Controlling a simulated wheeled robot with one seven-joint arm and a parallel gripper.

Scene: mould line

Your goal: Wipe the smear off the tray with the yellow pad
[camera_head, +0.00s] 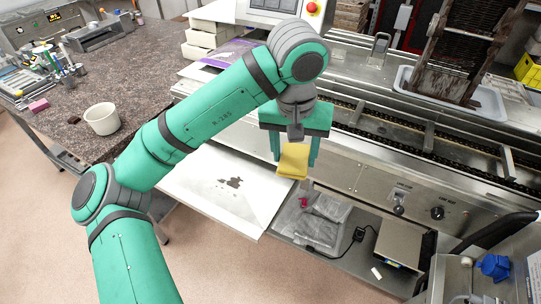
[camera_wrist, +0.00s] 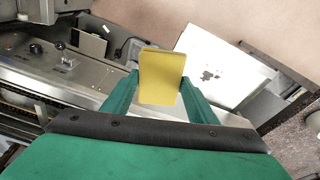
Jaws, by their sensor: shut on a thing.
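My gripper (camera_head: 294,160) is shut on the yellow pad (camera_head: 293,161), which sticks out past the fingertips. In the wrist view the pad (camera_wrist: 161,76) stands between the two green fingers. The white tray (camera_head: 262,185) lies flat at the left of the machine, partly hidden behind my arm. A dark brown smear (camera_head: 230,182) of uneven spots is on it. The smear (camera_wrist: 210,76) also shows in the wrist view, to the right of the pad. The pad is beyond the tray's right part in the head view and appears raised above it, apart from the smear.
A steel machine (camera_head: 370,165) with knobs runs along the right. Below it a shelf (camera_head: 345,258) holds a plastic bag (camera_head: 318,222) and a box (camera_head: 398,243). A speckled worktop (camera_head: 135,75) with a white cup (camera_head: 102,119) is at the left.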

